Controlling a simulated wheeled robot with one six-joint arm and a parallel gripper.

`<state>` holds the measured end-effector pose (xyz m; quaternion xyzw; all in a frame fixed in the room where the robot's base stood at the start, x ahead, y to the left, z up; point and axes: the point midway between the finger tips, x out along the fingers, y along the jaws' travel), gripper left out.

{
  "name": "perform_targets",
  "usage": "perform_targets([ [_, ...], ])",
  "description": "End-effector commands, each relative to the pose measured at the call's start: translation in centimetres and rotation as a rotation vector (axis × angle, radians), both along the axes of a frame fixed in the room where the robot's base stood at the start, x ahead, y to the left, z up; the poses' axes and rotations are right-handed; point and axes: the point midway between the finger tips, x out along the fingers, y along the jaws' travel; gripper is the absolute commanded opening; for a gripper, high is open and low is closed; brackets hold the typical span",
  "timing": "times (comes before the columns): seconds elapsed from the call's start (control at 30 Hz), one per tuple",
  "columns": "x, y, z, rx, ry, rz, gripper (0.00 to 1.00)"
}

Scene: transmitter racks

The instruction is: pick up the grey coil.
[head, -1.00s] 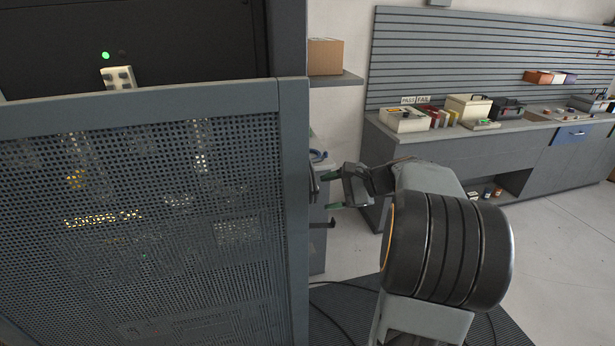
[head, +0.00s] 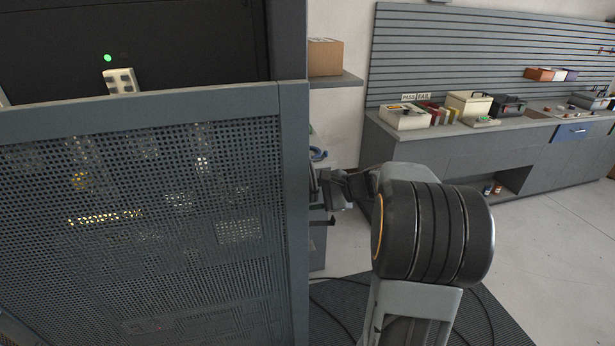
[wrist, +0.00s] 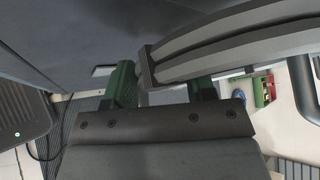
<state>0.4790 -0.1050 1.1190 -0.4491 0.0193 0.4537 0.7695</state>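A grey, banded, curved thing (wrist: 235,45), which looks like the grey coil seen close up, crosses the upper right of the wrist view. Its blunt left end lies near the left fingertip, and its curve covers the tip of the right finger. My gripper (wrist: 163,88) shows green fingers spread wide apart. I cannot tell whether the coil touches them. In the head view my gripper (head: 322,188) is at the right side of the perforated rack, its fingertips mostly hidden by the rack edge. The grey coil cannot be made out there.
The perforated rack panel (head: 150,220) fills the left. A blue coil (head: 318,154) hangs just above my gripper, and a dark hook (head: 325,221) sticks out below it. A shelf with a cardboard box (head: 325,57) is higher up. A workbench (head: 440,150) stands behind; floor at right is clear.

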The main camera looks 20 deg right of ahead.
Motion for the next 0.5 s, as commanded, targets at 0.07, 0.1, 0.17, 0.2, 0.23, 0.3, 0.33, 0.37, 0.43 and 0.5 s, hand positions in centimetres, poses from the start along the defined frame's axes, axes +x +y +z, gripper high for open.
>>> perform_targets([
  [0.07,-0.01,-0.01,0.02,0.0,0.0,0.0,0.43],
  [0.1,-0.01,-0.01,0.02,0.0,0.0,0.0,0.39],
  [0.17,-0.01,-0.01,0.02,0.0,0.0,0.0,0.33],
  [0.2,-0.01,-0.01,0.02,0.0,0.0,0.0,0.29],
  [0.23,-0.01,-0.01,0.02,0.0,0.0,0.0,0.27],
  [0.3,-0.01,-0.01,0.02,0.0,0.0,0.0,0.2],
  [0.33,-0.01,-0.02,0.03,0.0,0.0,0.0,0.17],
  [0.37,-0.01,-0.02,0.03,0.0,0.0,0.0,0.14],
  [0.43,0.0,-0.02,0.03,0.0,0.0,0.0,0.07],
  [0.5,0.02,-0.03,0.09,0.0,-0.002,-0.001,0.03],
])
